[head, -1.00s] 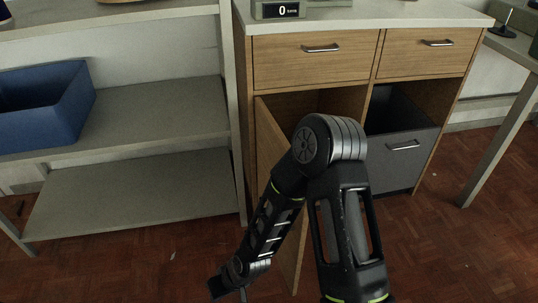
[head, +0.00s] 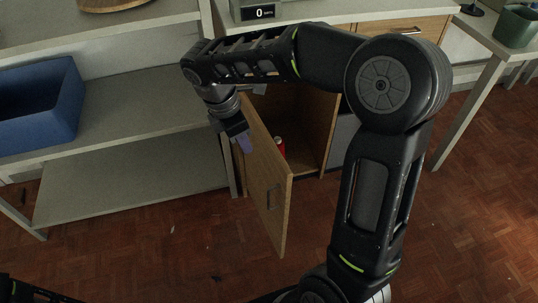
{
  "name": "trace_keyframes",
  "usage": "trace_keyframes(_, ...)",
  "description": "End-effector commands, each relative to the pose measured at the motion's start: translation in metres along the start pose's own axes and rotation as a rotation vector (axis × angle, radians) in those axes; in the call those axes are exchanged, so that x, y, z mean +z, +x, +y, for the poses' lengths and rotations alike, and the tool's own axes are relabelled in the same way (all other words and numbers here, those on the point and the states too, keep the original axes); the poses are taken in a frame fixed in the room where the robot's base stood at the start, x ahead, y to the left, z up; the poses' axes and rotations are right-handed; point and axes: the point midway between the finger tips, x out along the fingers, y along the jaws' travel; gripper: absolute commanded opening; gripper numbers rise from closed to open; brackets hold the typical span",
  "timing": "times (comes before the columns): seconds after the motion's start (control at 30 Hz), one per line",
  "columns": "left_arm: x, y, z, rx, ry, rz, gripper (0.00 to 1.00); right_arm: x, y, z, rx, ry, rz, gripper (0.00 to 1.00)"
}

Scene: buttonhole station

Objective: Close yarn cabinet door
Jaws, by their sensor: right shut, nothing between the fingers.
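The yarn cabinet door (head: 268,188) is a wooden panel, swung open toward me, with a handle near its free edge. Behind it the cabinet's inside (head: 305,125) shows, with a small red can-like thing (head: 280,146) in it. My right gripper (head: 245,145) is shut and empty, pointing down at the left, outer side of the door near its hinge end. I cannot tell whether it touches the door. My right arm hides part of the cabinet front. My left gripper is not in view; only a dark bit of arm shows at the bottom left.
A grey shelf unit (head: 130,195) with a blue bin (head: 40,105) stands left of the cabinet. A drawer (head: 405,30) and a grey front show right of the opening. A side table with a green pot (head: 516,27) is at the right. The parquet floor before the door is clear.

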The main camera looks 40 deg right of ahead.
Motion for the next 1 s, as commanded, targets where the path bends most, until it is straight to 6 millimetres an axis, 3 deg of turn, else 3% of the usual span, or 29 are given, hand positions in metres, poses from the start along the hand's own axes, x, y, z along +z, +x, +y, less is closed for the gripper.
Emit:
trace_keyframes(0.47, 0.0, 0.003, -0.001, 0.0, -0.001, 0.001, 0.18, -0.001, 0.011, 0.0, -0.003, 0.002, 0.001, 0.0)
trace_keyframes(0.67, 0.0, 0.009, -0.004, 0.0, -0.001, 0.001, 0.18, -0.001, 0.04, -0.001, -0.006, 0.002, 0.001, 0.0)
trace_keyframes(1.0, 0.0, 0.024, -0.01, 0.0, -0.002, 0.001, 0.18, -0.002, 0.108, -0.002, -0.006, 0.001, 0.002, 0.0)
